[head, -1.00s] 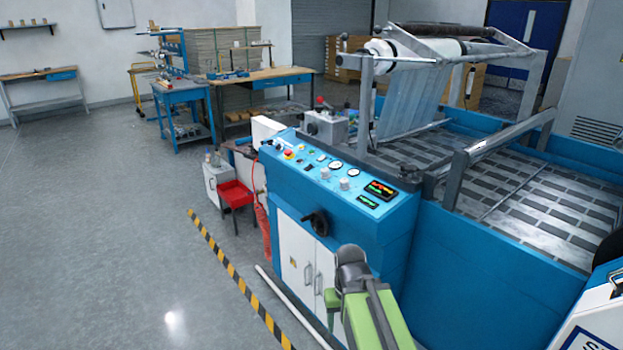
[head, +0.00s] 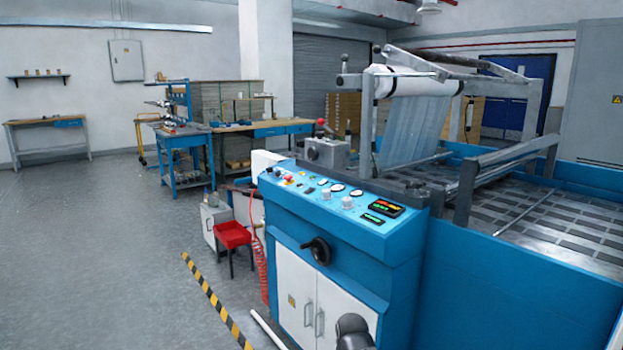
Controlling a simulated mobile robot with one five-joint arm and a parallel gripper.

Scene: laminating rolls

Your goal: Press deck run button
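The blue laminating machine (head: 345,243) stands right of centre in the head view. Its sloped control panel (head: 300,200) faces up and toward me. The panel carries several small buttons, a red knob (head: 288,179), round white gauges (head: 338,188), pale knobs (head: 347,202) and lit displays (head: 383,207). The buttons' labels are too small to read, so I cannot tell which one is the deck run button. A dark rounded part of my arm shows at the bottom edge, in front of the white cabinet doors.
A red stool (head: 232,236) and a grey box (head: 214,220) stand left of the machine. A yellow-black floor stripe (head: 215,300) runs beside it. Workbenches (head: 262,128) stand at the back. The floor at left is clear.

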